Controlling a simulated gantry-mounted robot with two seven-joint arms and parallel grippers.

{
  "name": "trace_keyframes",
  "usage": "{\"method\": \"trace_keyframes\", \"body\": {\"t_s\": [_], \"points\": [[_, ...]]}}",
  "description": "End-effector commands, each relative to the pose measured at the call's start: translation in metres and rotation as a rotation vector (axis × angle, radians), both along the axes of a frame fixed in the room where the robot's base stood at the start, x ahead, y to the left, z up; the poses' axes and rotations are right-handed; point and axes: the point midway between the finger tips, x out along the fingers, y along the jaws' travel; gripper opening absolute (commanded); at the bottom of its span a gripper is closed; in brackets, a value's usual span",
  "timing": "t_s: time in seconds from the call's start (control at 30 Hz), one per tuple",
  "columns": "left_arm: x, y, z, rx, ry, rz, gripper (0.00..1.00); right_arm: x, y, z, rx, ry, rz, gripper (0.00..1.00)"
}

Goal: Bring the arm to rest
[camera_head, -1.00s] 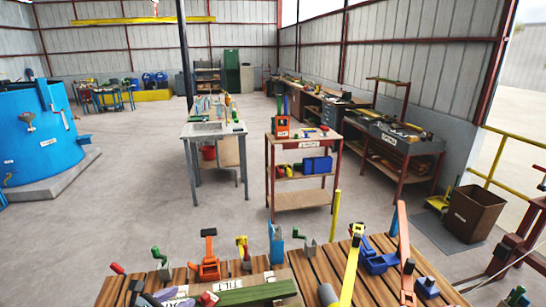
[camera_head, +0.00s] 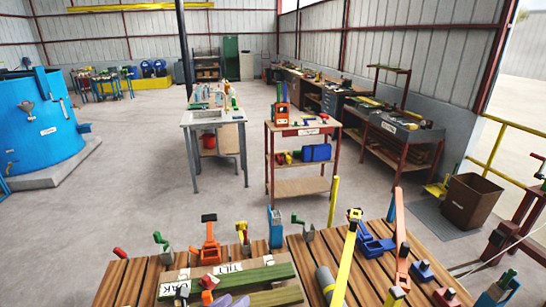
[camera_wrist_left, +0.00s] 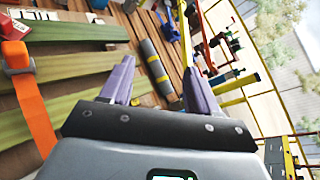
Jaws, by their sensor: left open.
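My left gripper (camera_head: 232,301) shows at the bottom edge of the head view as purple fingers, partly cut off, over the boards on the slatted wooden bench (camera_head: 130,285). In the left wrist view its two purple fingers (camera_wrist_left: 158,68) stand apart with nothing held between them. Beyond the fingers lies a grey cylinder with yellow bands (camera_wrist_left: 157,70). Long green boards (camera_wrist_left: 60,78) lie left of the fingers, with an orange strap-like part (camera_wrist_left: 32,115) across them. My right gripper is not in view.
Several clamps, among them an orange one (camera_head: 210,250) and a blue one (camera_head: 372,243), stand along the bench's far side. A yellow bar (camera_head: 347,262) rises near the cylinder. Beyond are a shelf cart (camera_head: 302,187), a brown bin (camera_head: 472,203), a blue tank (camera_head: 40,130) and open floor.

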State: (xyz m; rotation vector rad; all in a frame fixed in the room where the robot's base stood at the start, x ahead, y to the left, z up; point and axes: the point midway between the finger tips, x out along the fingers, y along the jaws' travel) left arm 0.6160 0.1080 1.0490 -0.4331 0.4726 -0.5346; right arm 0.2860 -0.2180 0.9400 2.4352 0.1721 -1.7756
Motion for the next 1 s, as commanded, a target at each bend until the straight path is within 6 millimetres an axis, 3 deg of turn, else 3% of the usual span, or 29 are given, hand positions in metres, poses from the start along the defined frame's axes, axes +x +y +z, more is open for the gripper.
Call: {"method": "trace_keyframes", "body": {"t_s": [0.27, 0.47, 0.6, 0.9, 1.0], "points": [[-0.073, 0.059, -0.060, -0.386, 0.453, 0.531, 0.61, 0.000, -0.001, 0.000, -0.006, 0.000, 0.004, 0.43], [-0.164, 0.125, -0.095, -0.773, 0.742, 1.120, 0.61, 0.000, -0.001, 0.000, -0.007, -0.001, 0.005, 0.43], [-0.222, 0.159, -0.104, -0.981, 0.817, 1.465, 0.61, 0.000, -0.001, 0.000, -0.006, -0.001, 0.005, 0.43], [-0.327, 0.205, -0.101, -1.303, 0.776, 2.045, 0.61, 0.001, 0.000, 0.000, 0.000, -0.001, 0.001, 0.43], [-0.328, 0.190, -0.105, -1.381, 0.825, 2.073, 0.61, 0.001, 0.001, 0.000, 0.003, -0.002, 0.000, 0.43]]}}
